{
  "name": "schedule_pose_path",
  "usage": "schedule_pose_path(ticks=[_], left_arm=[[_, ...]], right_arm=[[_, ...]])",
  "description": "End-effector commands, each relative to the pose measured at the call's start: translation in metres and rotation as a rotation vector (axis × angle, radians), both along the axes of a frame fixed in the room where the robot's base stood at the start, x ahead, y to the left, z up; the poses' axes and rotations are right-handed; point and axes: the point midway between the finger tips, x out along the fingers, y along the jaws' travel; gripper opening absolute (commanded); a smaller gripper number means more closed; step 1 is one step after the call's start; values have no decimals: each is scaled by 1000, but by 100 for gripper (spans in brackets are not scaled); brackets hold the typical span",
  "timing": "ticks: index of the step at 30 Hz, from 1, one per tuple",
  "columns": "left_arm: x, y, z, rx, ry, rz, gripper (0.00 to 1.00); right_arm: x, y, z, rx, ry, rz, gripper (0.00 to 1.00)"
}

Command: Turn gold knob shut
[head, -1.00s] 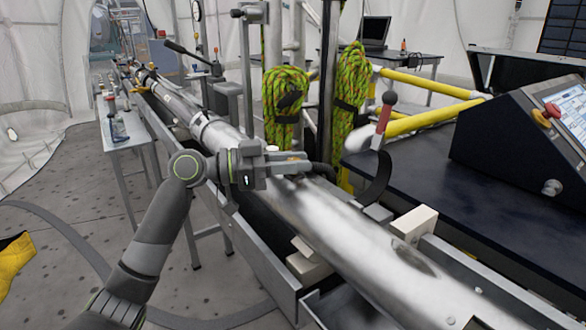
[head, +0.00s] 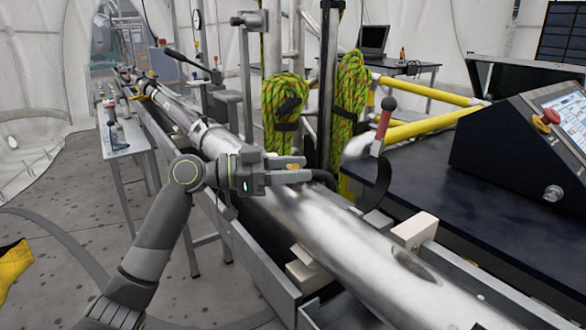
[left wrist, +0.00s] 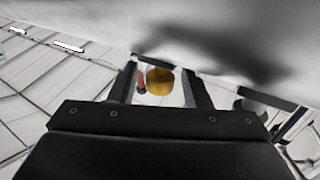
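The gold knob (left wrist: 160,81) shows in the left wrist view as a short, rounded yellow-gold piece. It lies between the two dark fingers of my left gripper (left wrist: 160,88), with gaps at its sides. In the head view my left gripper (head: 302,168) reaches in from the left over the long metal tube (head: 330,230), fingers parted and pointing right. A small gold spot shows near its fingers there, too small to make out well. Whether the knob touches a finger cannot be told. My right gripper is in neither view.
A red-handled lever (head: 385,118) stands right of the gripper. Coiled green rope (head: 284,105) hangs behind it. A console (head: 530,145) sits on the dark table at right. A narrow side table (head: 125,140) stands at left, with bare floor in front.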

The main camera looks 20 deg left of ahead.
Motion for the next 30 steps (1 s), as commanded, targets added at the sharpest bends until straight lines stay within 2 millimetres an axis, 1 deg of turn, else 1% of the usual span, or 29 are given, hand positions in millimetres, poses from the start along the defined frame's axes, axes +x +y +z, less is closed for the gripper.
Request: schedule_pose_path(ticks=[7, 11, 14, 17, 30], left_arm=[[-1, 2, 0, 1, 0, 0, 44], [-5, 13, -1, 3, 0, 2, 44], [-11, 26, -2, 5, 0, 3, 44], [-18, 42, -2, 5, 0, 4, 44], [-50, 108, -2, 4, 3, 4, 44]], right_arm=[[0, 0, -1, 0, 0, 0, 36], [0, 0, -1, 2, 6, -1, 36], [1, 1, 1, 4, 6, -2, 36], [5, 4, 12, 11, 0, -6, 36], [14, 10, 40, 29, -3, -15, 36]])
